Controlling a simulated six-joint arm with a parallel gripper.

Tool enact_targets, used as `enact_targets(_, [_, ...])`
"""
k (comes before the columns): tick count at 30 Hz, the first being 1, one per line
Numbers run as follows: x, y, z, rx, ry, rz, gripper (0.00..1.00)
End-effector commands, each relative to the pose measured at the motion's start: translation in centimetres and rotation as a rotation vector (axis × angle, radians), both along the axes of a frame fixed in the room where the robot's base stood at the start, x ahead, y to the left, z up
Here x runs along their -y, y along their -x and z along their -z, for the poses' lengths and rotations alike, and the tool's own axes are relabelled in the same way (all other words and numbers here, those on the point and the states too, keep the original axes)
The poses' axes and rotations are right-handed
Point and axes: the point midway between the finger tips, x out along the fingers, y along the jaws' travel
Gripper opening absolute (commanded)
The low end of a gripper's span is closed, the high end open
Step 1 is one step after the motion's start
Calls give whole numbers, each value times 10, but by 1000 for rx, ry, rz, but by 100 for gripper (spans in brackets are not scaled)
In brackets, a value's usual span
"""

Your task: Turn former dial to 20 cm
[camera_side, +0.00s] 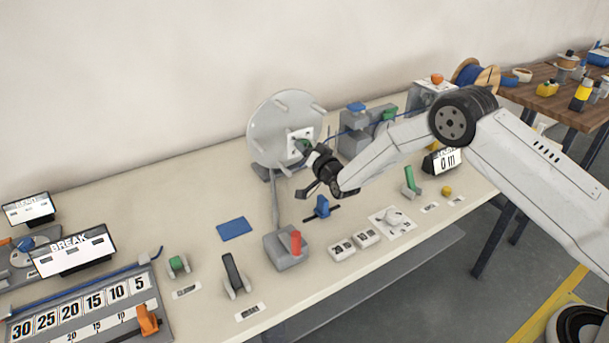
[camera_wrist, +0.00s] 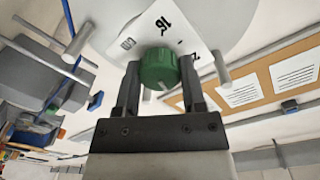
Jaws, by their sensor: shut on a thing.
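The former is a round light-grey disc (camera_side: 270,118) with pegs, standing upright at the back of the bench. A white scale plate (camera_side: 291,147) sits at its middle with the green dial knob (camera_side: 303,145) on it. My gripper (camera_side: 307,149) reaches the knob from the front right. In the wrist view the two fingers of my gripper (camera_wrist: 159,76) are shut on the sides of the green knob (camera_wrist: 158,68). The plate (camera_wrist: 160,26) shows "16" above the knob, tilted, and other marks too small or turned to read. The knob's pointer cannot be made out.
Pegs (camera_wrist: 80,40) stick out of the disc beside my fingers. In front stand a red-handled grey box (camera_side: 287,250), a blue lever (camera_side: 321,207) and a green lever (camera_side: 410,180). A blue pad (camera_side: 234,228) lies on the bench, with bare bench around it.

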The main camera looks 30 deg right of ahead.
Motion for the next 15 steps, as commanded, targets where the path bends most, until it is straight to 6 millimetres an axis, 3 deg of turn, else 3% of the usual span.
enact_targets(15, [0, 0, 1, -1, 279, 0, 0])
